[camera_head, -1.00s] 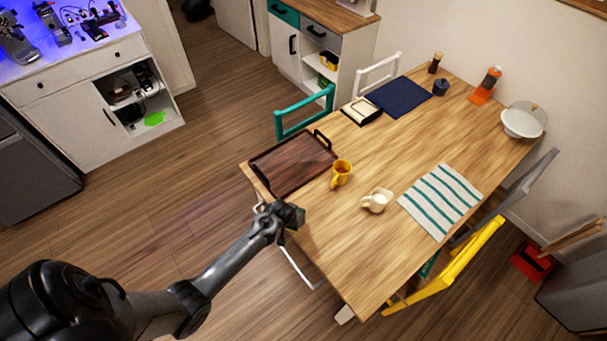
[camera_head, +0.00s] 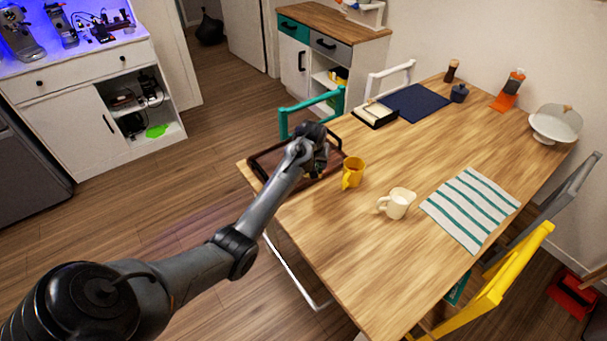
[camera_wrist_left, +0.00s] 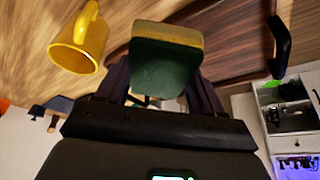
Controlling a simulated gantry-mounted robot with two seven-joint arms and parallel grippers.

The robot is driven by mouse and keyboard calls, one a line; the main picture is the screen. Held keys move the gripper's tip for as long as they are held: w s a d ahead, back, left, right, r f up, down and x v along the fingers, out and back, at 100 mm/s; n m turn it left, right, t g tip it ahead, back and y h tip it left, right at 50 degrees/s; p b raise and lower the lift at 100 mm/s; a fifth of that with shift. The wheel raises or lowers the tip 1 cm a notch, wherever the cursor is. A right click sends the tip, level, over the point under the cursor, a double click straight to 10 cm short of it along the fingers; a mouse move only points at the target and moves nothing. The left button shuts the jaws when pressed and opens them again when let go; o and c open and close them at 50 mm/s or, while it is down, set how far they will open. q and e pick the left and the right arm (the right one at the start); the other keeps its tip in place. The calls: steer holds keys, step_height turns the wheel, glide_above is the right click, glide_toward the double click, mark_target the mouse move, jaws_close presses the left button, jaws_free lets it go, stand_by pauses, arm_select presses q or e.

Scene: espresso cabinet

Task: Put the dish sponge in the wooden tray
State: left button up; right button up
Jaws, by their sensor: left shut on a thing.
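The dish sponge (camera_wrist_left: 162,62), green with a yellow layer, is between the fingers of my left gripper (camera_wrist_left: 165,82) in the left wrist view. My left gripper (camera_head: 318,165) is shut on it and sits over the wooden tray (camera_head: 264,160) in the head view. The sponge is mostly hidden by the gripper in the head view. The dark brown tray with black handles lies at the table's left end; it also shows behind the sponge in the left wrist view (camera_wrist_left: 240,40). I cannot tell whether the sponge touches the tray. My right gripper is not in view.
A striped cloth (camera_head: 470,208) lies to the right. A teal chair (camera_head: 312,107) stands behind the tray. The table's front middle is clear.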

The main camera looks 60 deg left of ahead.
arm_select(q)
steer(key=shift+w+a+b, duration=0.45)
steer(key=shift+a+b, duration=0.05)
steer(key=shift+b, duration=0.15)
steer(key=shift+a, duration=0.15)
steer(key=shift+a+f+b, duration=0.25)
steer(key=shift+a+b, duration=0.05)
steer(key=shift+b, duration=0.05)
steer(key=s+a+f+b, duration=0.1)
steer(key=a+f, duration=0.1)
steer(key=a, duration=0.1)
steer(key=s+a+f, duration=0.1)
steer(key=a+f, duration=0.1)
steer(key=a, duration=0.1)
steer(key=s+a+f+b, duration=0.1)
steer(key=a+f, duration=0.1)
steer(key=a, duration=0.2)
steer(key=shift+s+f+b, duration=0.1)
steer(key=shift+s+b, duration=0.2)
steer(key=shift+b, duration=0.05)
step_height(320, 180, down, 3)
steer(key=shift+f+b, duration=0.2)
steer(key=shift+b, duration=0.4)
steer(key=shift+f, duration=0.35)
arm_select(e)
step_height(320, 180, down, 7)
arm_select(q)
steer(key=shift+f, duration=0.1)
